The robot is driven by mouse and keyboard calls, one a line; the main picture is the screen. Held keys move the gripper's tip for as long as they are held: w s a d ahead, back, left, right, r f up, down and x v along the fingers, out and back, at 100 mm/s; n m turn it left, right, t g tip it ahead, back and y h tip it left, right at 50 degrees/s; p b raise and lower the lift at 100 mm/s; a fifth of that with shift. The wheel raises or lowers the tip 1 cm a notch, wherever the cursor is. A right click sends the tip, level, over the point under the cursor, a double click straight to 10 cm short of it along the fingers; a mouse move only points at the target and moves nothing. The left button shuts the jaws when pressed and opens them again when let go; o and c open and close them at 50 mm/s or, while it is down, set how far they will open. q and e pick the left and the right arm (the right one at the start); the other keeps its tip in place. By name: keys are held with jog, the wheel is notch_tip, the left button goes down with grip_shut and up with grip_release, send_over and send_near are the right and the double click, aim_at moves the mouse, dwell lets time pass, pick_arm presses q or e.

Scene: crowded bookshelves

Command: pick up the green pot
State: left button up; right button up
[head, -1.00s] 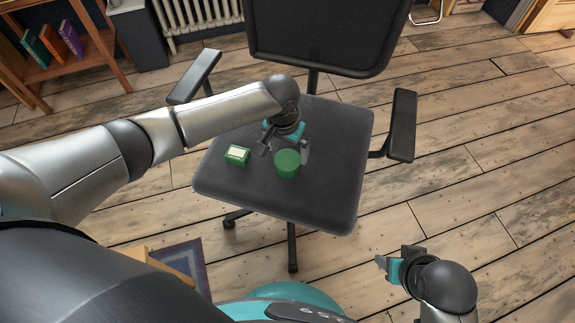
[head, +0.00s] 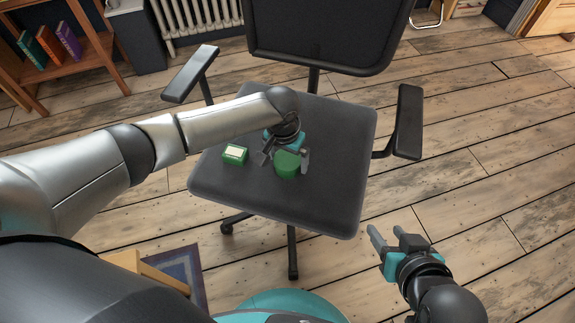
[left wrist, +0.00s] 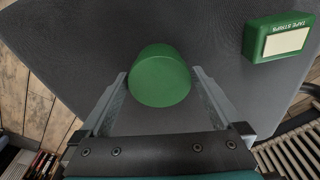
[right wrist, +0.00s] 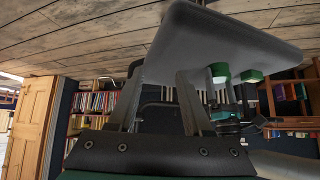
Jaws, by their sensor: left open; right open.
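The green pot (head: 287,164) is a short, plain green cylinder on the dark seat of the office chair (head: 335,190). My left gripper (head: 284,160) is open above the seat, with its fingers on either side of the pot. In the left wrist view the pot (left wrist: 160,75) lies between the two open fingertips, and no grip on it shows. My right gripper (head: 390,238) is open and empty over the floor, right of the chair. In the right wrist view the pot (right wrist: 219,72) shows at the seat's edge, beyond the fingers.
A green tape strips box (head: 235,154) lies on the seat left of the pot; it also shows in the left wrist view (left wrist: 277,37). The chair's armrests (head: 409,122) and backrest (head: 318,35) border the seat. A bookshelf (head: 85,66) stands at upper left. The front of the seat is clear.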

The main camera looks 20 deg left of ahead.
pick_arm(q)
jog(key=c, duration=1.1)
jog(key=shift+r, duration=0.1)
